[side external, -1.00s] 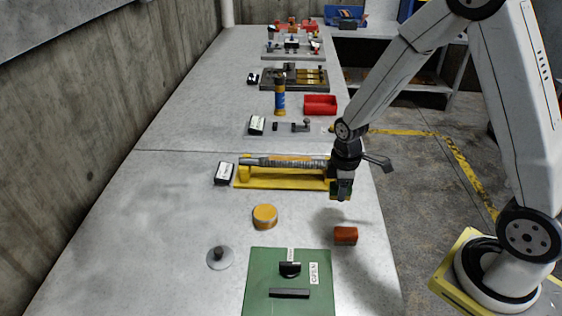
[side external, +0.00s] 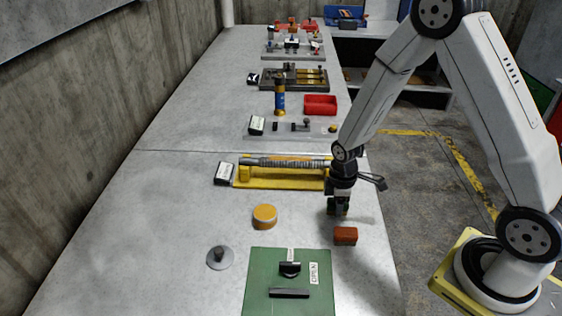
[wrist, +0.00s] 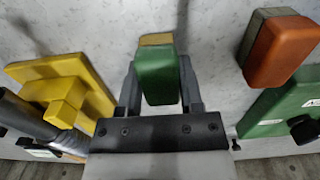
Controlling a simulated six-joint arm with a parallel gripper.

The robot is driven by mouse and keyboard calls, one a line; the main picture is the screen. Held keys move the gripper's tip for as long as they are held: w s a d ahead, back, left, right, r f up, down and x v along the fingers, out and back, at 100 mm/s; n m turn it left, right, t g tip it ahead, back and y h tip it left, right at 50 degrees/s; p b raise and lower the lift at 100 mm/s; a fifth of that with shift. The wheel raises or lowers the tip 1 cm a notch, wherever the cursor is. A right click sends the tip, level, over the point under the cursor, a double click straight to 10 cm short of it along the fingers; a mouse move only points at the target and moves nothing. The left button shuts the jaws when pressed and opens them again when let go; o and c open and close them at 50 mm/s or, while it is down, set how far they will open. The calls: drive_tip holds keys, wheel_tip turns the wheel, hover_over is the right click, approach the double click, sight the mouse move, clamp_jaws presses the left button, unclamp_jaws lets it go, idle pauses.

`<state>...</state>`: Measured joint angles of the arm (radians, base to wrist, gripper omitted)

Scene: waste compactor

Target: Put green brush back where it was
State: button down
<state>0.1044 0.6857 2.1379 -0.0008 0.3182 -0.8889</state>
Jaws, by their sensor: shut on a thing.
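The green brush (wrist: 157,78) is a green block with a tan-yellow strip at its far end. In the wrist view it sits between the two fingers of my gripper (wrist: 159,88), which is shut on it. In the side view my gripper (side external: 338,208) points down low over the table, just behind an orange-red block (side external: 345,235). The brush is mostly hidden by the fingers there. I cannot tell whether it touches the table. The orange-red block also shows in the wrist view (wrist: 280,50), with a grey layer along one side.
A yellow stand (side external: 270,181) holding a grey rod is behind my gripper. A round orange tin (side external: 265,216) and a grey disc with a knob (side external: 219,259) lie to the left. A green panel (side external: 262,295) with black handles is in front.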

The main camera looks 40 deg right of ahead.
drive_tip(key=shift+f, duration=0.15)
drive_tip(key=shift+c, duration=1.2)
unclamp_jaws()
wheel_tip(320, 180, up, 12)
drive_tip(key=shift+r, duration=0.2)
idle(0.5)
drive_tip(key=s+a+r+m+t, duration=0.2)
drive_tip(key=s+a+m, duration=0.1)
drive_tip(key=s+m, duration=0.4)
drive_tip(key=shift+s+a+m+t, duration=0.2)
drive_tip(key=shift+a+m+t, duration=0.15)
drive_tip(key=shift+m, duration=0.65)
